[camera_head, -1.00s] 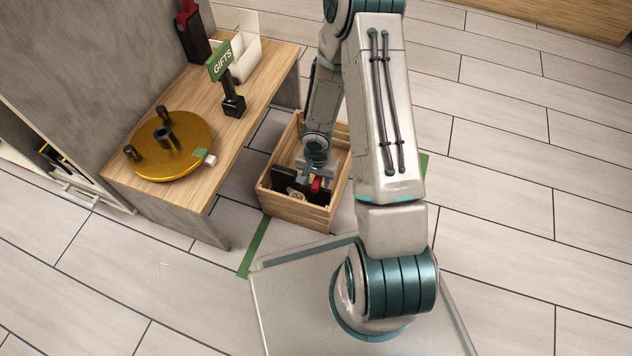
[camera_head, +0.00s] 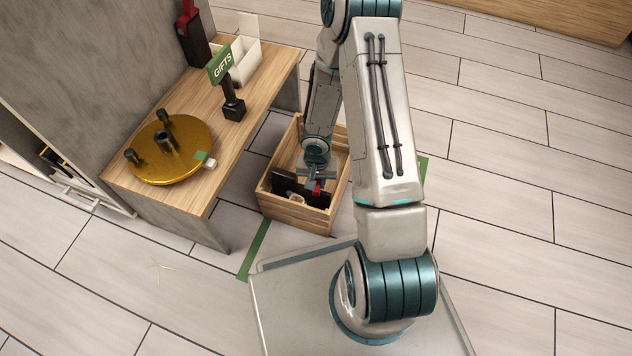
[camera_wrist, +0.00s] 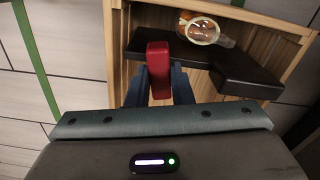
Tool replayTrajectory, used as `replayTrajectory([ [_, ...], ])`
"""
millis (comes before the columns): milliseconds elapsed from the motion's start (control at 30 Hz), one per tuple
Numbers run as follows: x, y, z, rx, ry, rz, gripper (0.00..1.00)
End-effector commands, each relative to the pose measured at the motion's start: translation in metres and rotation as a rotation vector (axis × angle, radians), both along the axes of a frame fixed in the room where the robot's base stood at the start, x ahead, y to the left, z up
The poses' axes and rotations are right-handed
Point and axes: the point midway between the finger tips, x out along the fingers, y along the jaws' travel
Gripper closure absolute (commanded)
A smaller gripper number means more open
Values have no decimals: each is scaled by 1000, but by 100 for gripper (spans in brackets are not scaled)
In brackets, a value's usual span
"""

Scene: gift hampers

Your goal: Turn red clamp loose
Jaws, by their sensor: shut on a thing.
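The red clamp (camera_wrist: 158,68) is an upright red piece between the two fingers of my gripper (camera_wrist: 159,85) in the wrist view. My gripper is shut on it. In the head view the red clamp (camera_head: 318,187) shows as a small red spot below my gripper (camera_head: 316,178), inside the wooden crate (camera_head: 290,219). A black bar-shaped part (camera_wrist: 205,62) lies just beyond the clamp in the wrist view. How the clamp joins the black part is hidden by my fingers.
A jar-like item (camera_wrist: 203,30) lies beyond the black part in the crate. A wooden table (camera_head: 205,184) left of the crate carries a gold turntable (camera_head: 172,162), a green GIFTS sign (camera_head: 220,64), a white bin (camera_head: 247,60) and a black-and-red object (camera_head: 192,38). Open floor lies to the right.

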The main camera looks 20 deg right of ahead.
Motion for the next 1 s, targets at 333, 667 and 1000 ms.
replayTrajectory([
  [333, 1, 2, 0, 3, -2, 117, 91],
  [667, 1, 3, 1, 3, -3, 306, 91],
  [1000, 2, 3, 0, 6, -5, 470, 91],
])
